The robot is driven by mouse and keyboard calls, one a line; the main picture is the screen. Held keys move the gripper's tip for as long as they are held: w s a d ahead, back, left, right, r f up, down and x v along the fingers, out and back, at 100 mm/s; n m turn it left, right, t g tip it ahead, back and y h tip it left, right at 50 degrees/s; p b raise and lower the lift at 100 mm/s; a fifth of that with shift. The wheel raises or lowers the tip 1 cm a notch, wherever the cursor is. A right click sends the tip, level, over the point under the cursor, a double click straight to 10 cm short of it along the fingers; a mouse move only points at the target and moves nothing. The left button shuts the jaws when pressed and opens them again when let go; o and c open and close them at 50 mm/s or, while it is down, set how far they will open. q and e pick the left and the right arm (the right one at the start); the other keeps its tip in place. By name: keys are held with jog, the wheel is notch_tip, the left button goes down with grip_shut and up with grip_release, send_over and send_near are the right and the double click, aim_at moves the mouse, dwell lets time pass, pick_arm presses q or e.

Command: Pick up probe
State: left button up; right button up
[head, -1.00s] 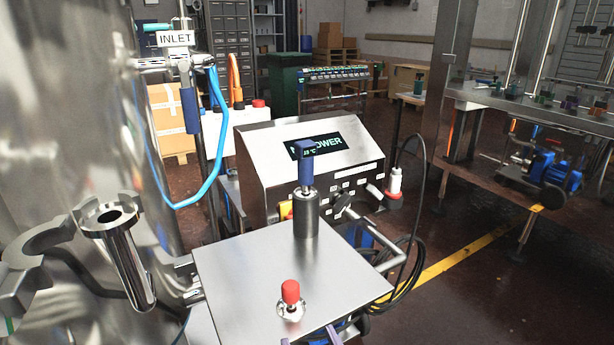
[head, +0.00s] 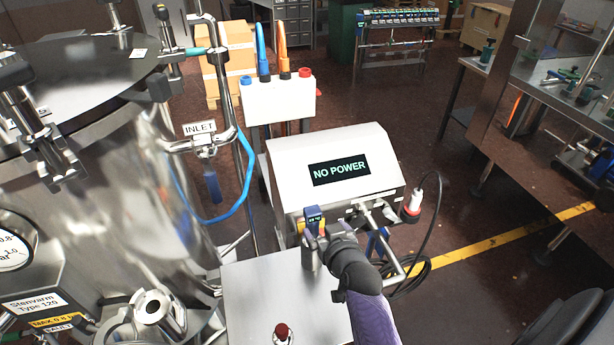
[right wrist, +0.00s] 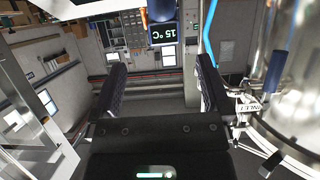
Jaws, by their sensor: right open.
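The probe (head: 314,215) is a blue handle with a small dark display. It stands upright in a grey metal holder (head: 307,257) on the steel tabletop (head: 262,290). My right gripper (head: 322,236), on the purple arm, is right at the probe and partly covers it and its holder. In the right wrist view the probe's display (right wrist: 163,33) reads 15 °C, at the top centre between the lines of the two open fingers (right wrist: 160,80). I see no finger closed on it. My left gripper is not in view.
A control box (head: 340,170) reading NO POWER stands behind the tabletop. A red-capped fitting (head: 282,332) sits at its front. A large steel tank (head: 110,190) stands left, with a blue hose (head: 245,170) beside it.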

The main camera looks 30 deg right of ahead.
aim_at(310, 209)
jog(key=b+x, duration=0.9)
jog(key=shift+w+a+b, duration=0.25)
jog(key=shift+w+b, duration=0.05)
jog(key=shift+b, duration=0.1)
jog(key=shift+w, duration=0.3)
jog(key=shift+d+r, duration=0.1)
jog(key=shift+r, duration=0.15)
jog(key=c, duration=1.3)
grip_shut()
